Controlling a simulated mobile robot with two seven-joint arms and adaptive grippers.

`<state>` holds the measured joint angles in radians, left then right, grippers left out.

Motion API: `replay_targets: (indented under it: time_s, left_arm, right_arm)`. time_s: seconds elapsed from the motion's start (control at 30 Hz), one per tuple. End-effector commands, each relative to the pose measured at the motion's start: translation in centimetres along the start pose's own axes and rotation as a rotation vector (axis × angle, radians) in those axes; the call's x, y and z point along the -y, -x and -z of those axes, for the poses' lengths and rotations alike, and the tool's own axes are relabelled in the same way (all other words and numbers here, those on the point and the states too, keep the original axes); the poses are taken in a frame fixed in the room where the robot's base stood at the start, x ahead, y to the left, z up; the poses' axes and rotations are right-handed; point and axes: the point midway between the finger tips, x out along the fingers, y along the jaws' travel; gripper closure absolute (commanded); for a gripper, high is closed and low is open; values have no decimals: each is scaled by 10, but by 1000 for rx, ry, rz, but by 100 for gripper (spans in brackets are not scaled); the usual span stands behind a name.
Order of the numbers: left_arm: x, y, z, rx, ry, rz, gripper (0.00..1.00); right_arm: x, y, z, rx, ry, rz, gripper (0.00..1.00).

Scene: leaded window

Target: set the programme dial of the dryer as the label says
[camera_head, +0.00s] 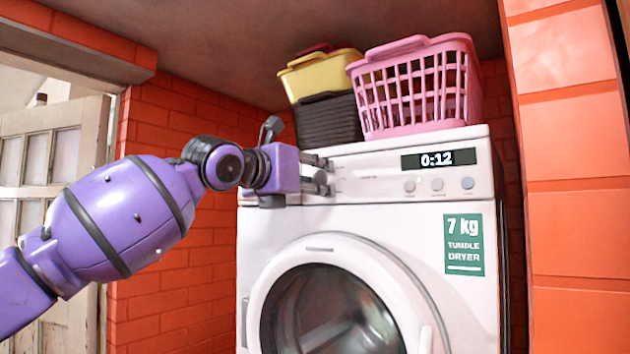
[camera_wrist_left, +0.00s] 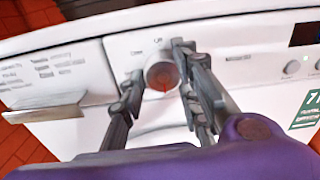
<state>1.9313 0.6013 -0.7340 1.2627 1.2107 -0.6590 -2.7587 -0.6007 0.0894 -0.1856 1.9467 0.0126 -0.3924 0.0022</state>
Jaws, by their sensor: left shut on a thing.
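The white dryer (camera_head: 420,225) stands against the brick wall, with a display (camera_head: 438,159) reading 0:12 on its panel. The round programme dial (camera_wrist_left: 162,75) shows in the left wrist view, with a reddish mark on its face and small print on the panel around it. My left gripper (camera_wrist_left: 158,78) is shut on the dial, one finger on each side. In the head view my left gripper (camera_head: 322,178) is at the panel's left end and hides the dial. The printed label (camera_wrist_left: 45,70) at the panel's left is too blurred to read. My right gripper is not in view.
A pink basket (camera_head: 420,88) and dark and yellow crates (camera_head: 325,85) stand on top of the dryer. Buttons (camera_head: 437,184) sit below the display. A green sticker (camera_head: 464,244) reads 7 kg tumble dryer. A brick pillar (camera_head: 570,200) is at the right.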

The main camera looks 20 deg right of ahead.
Motion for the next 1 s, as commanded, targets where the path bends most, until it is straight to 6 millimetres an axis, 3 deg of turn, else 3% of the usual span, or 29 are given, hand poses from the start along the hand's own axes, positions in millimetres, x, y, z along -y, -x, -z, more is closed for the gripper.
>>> replay_targets:
  time_s: [0.03,0.67,0.7,0.8,1.0]
  left_arm:
    - [-6,-2,8,-13,-12,-9,96]
    - [-6,-1,4,-8,-63,-9,96]
    - [-6,-1,4,-8,-63,-9,68]
    - [-5,-1,4,-7,-63,-8,56]
    - [-4,0,2,-4,-64,-6,56]
  right_arm:
    - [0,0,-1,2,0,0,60]
    - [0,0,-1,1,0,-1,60]
    - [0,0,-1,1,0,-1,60]
    - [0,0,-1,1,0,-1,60]
    - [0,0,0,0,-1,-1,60]
